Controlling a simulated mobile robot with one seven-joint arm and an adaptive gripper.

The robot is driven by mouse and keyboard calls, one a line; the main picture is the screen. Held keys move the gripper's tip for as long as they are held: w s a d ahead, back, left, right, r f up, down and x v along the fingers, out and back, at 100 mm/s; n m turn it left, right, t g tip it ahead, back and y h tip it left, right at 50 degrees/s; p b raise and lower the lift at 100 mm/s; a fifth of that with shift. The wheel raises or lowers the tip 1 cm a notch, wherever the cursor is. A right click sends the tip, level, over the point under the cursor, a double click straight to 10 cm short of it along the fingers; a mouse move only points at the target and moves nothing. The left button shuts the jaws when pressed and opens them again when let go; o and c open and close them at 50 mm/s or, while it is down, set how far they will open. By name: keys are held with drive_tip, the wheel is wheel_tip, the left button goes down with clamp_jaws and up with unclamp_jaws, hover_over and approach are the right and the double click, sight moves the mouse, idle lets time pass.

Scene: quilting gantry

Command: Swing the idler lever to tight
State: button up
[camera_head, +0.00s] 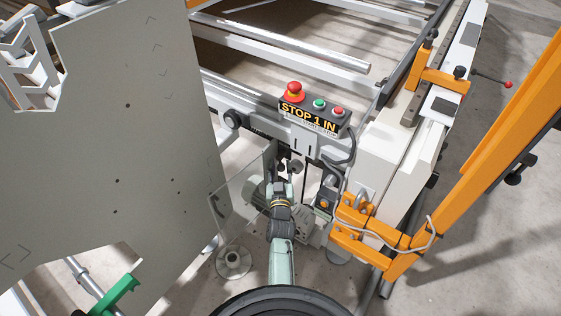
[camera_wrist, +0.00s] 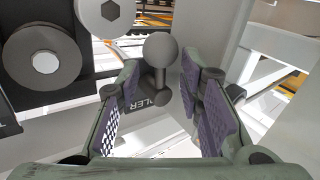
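The idler lever (camera_wrist: 160,48) shows in the wrist view as a grey ball knob on a short stem, rising in front of a dark label (camera_wrist: 145,107) that partly reads "LER". I see gaps between the pads and the knob, so nothing is gripped. In the head view my gripper (camera_head: 285,172) is below the stop-button box at the machine's end. The lever itself cannot be made out there, and any tight or slack marking is not legible.
Two grey round rollers (camera_wrist: 45,50) sit left of the lever in the wrist view. In the head view, a button box (camera_head: 316,118) is above my gripper, a clear panel (camera_head: 235,195) to its left, and an orange bracket (camera_head: 365,232) to its right.

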drive_tip(key=shift+s, duration=0.1)
drive_tip(key=shift+c, duration=0.3)
drive_tip(key=shift+r, duration=0.1)
clamp_jaws()
drive_tip(key=shift+d, duration=0.1)
